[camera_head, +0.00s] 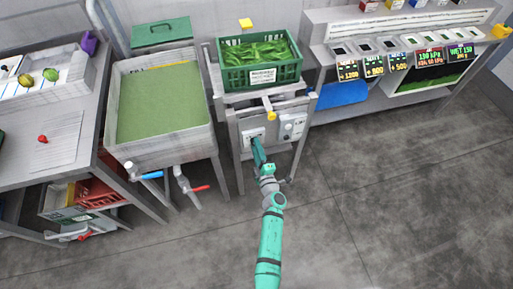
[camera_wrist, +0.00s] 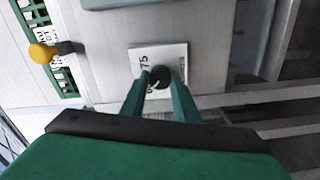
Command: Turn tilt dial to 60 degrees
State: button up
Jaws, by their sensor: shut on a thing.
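The tilt dial is a small black knob (camera_wrist: 160,76) on a white plate (camera_wrist: 176,56) with printed numbers. In the wrist view the plate reads sideways, with "75" and part of another number visible. My gripper (camera_wrist: 161,84) is shut on the knob, one green finger on each side. A pale pointer mark shows on the knob, but the exact angle it points to is too small to tell. In the head view my gripper (camera_head: 257,146) reaches the left plate (camera_head: 253,133) on the front of the metal stand, and hides most of the knob.
A green crate of greens (camera_head: 232,77) sits on top of the stand. A yellow-ended lever (camera_head: 268,110) sticks out above the dial. A second control plate (camera_head: 292,127) is to the right. A sink (camera_head: 158,147) with blue and red taps stands left. The floor at right is clear.

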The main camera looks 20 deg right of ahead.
jog(key=shift+n, duration=0.4)
jog(key=o, duration=1.1)
jog(key=shift+c, duration=0.2)
jog(key=s, duration=1)
jog(key=shift+s, duration=0.4)
